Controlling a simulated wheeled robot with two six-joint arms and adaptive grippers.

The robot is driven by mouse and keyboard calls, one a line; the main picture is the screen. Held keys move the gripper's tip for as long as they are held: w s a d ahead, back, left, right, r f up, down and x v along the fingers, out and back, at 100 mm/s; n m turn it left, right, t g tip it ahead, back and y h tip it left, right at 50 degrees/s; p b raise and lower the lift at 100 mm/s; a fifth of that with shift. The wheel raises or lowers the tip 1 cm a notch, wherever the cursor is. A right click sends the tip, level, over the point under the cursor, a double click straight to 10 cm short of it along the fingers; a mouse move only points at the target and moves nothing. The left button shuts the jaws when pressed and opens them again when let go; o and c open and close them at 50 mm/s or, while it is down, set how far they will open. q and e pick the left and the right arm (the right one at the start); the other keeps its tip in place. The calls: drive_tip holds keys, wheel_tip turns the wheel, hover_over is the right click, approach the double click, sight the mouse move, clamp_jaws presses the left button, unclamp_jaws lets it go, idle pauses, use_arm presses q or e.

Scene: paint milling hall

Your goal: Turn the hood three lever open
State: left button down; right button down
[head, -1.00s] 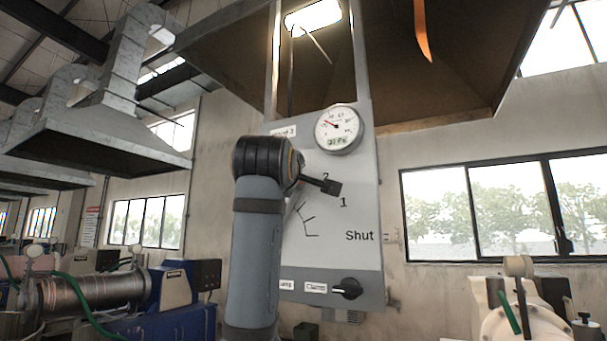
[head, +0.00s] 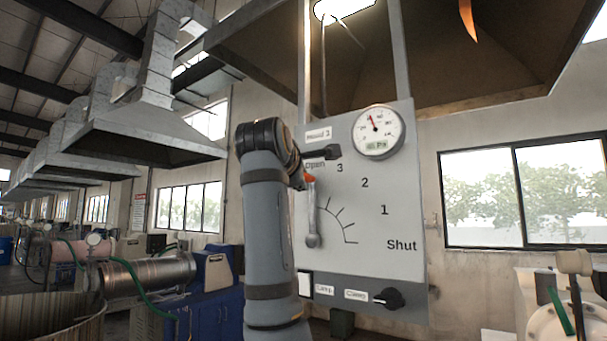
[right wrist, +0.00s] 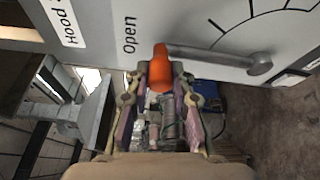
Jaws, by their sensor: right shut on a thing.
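The hood three lever (head: 313,212) is a grey metal arm with an orange grip on the "Hood 3" control panel (head: 400,275). In the head view it stands nearly upright from its lower pivot, its grip just under the word "Open". My right gripper (head: 308,181) is at the lever's upper end, partly hidden behind my own arm. In the right wrist view, the fingers of the right gripper (right wrist: 162,78) are closed around the orange grip (right wrist: 160,66), and the lever arm (right wrist: 215,55) runs right to the pivot. My left gripper is not in view.
A round gauge (head: 378,131) sits at the panel's upper right, and a black knob (head: 389,298) at its lower right. The extraction hood (head: 470,60) hangs above. Milling machines (head: 150,272) stand at left and lower right.

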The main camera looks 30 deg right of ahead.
drive_tip(key=shift+r, duration=0.1)
drive_tip(key=c, duration=1.4)
unclamp_jaws()
drive_tip(key=shift+o, duration=1.3)
drive_tip(key=shift+w, duration=0.2)
drive_tip(key=shift+s+a, duration=0.1)
drive_tip(key=shift+s, duration=0.1)
drive_tip(key=v, duration=1.1)
drive_tip(key=shift+s+a, duration=0.15)
drive_tip(key=shift+a, duration=0.05)
